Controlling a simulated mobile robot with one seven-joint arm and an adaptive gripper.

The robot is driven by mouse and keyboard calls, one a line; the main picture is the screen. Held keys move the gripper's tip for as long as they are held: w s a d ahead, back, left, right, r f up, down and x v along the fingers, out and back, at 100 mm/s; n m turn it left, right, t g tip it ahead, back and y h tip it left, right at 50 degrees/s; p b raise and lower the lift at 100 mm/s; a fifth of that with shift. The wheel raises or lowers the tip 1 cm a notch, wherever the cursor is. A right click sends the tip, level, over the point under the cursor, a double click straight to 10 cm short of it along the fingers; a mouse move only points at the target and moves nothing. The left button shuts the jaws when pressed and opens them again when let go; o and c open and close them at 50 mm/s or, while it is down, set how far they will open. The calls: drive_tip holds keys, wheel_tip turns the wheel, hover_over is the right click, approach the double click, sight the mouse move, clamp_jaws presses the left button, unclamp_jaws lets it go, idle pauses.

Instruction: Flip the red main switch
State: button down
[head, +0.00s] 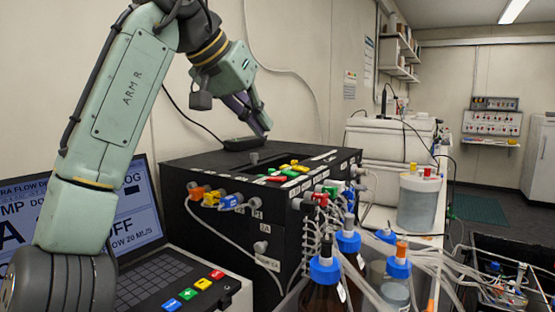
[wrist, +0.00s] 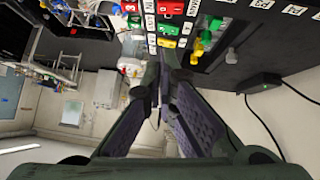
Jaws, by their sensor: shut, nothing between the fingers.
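A black control box (head: 205,160) stands in the middle of the head view, with red, green and yellow keys on its top. Red keys (head: 276,179) lie near its front edge. I cannot tell which red key is the main switch. My gripper (head: 266,130) is shut and empty, above the back part of the box, fingers pointing down. In the wrist view its fingertips (wrist: 165,58) appear close below the keys; contact is not visible.
A small black device (head: 242,144) with a cable lies at the back of the box. Coloured connectors (head: 212,198) and tubes stick out from its front. Blue-capped bottles (head: 325,270) stand at the front right. An open laptop (head: 150,270) is at the left.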

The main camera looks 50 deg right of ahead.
hover_over(277, 179)
wheel_tip(277, 179, down, 4)
drive_tip(key=shift+w+f+p, duration=0.1)
drive_tip(key=shift+p, duration=0.3)
wheel_tip(277, 179, down, 2)
drive_tip(key=shift+f, duration=0.15)
drive_tip(key=shift+a+f, duration=0.1)
drive_tip(key=shift+f, duration=0.55)
drive_tip(key=shift+s+f, duration=0.15)
drive_tip(key=shift+s, duration=0.1)
